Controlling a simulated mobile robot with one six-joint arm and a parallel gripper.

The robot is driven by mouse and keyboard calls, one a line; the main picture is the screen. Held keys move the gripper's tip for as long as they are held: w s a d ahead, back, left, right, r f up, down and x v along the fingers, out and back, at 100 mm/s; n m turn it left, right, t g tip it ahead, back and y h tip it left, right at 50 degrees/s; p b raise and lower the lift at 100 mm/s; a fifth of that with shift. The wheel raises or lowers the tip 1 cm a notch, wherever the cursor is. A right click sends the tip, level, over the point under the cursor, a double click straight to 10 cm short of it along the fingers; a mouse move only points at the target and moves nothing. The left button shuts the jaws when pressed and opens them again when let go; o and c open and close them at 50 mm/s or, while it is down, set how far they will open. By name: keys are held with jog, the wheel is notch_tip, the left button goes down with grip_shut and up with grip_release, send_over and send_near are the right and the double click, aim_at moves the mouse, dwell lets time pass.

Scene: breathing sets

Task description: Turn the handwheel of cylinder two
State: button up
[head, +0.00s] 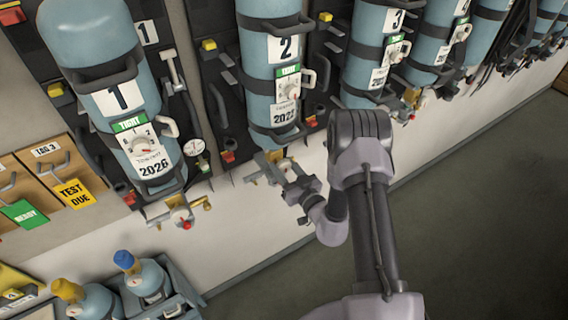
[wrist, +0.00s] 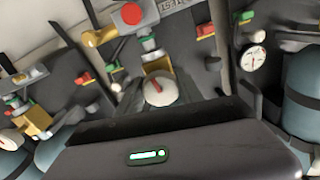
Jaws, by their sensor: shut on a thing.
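Cylinder two (head: 258,22) is a pale blue bottle hanging valve-down on the wall, with a white "2" label and a green "TIGHT" sign above a dial. Its brass valve (head: 262,176) is at the bottom end. My gripper (head: 284,171) is at this valve, reaching in from the lower right, and covers much of it in the head view. In the wrist view, the round pale handwheel (wrist: 160,90) with a red mark sits just past my gripper's dark body. My gripper is shut on the handwheel.
Cylinder one (head: 90,35) hangs to the left and cylinder three (head: 370,45) to the right, with hoses and brackets between. A gauge (head: 194,147) hangs between one and two. A crate (head: 178,290) with small bottles stands lower left. The floor at lower right is clear.

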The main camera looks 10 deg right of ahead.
jog(key=shift+r+m, duration=0.1)
jog(key=shift+m, duration=0.5)
jog(key=shift+p, duration=0.3)
jog(key=o, duration=1.4)
jog(key=b+v, duration=0.4)
jog(key=v, duration=1.3)
jog(key=shift+s, duration=0.2)
